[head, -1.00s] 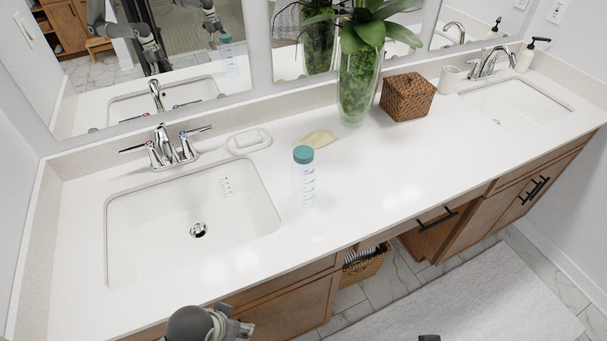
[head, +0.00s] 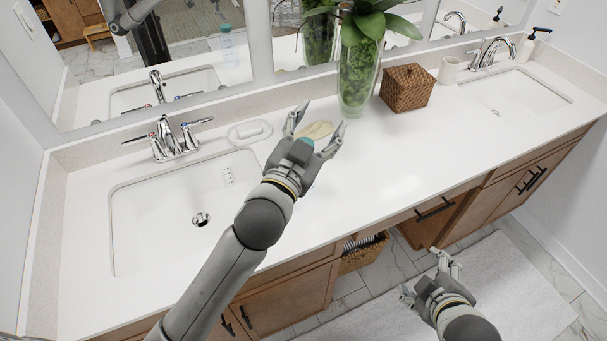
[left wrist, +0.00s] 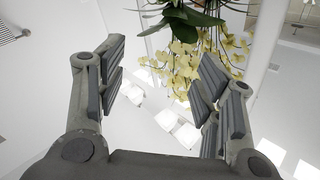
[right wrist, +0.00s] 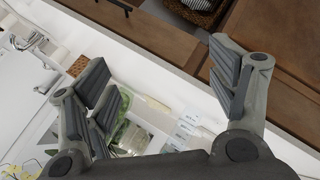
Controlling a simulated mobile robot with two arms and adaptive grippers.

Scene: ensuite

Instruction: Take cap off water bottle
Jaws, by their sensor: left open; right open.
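The water bottle stands on the counter beside the left sink. In the head view my left arm covers nearly all of it, and only a bit of its teal cap (head: 308,142) shows at my left gripper. Its reflection (head: 229,45) stands upright in the mirror, cap on. My left gripper (head: 321,117) is open above the counter at the bottle; contact cannot be told. The left wrist view shows its spread fingers (left wrist: 155,85) with no bottle between them. My right gripper (head: 423,274) is open and empty in front of the counter; its fingers also show in the right wrist view (right wrist: 165,85).
A soap dish (head: 250,133) and a beige item (head: 318,130) lie behind the left gripper. A glass plant vase (head: 358,85) and a woven box (head: 407,88) stand at the back. The sink (head: 150,225) is left; the counter right of the gripper is clear.

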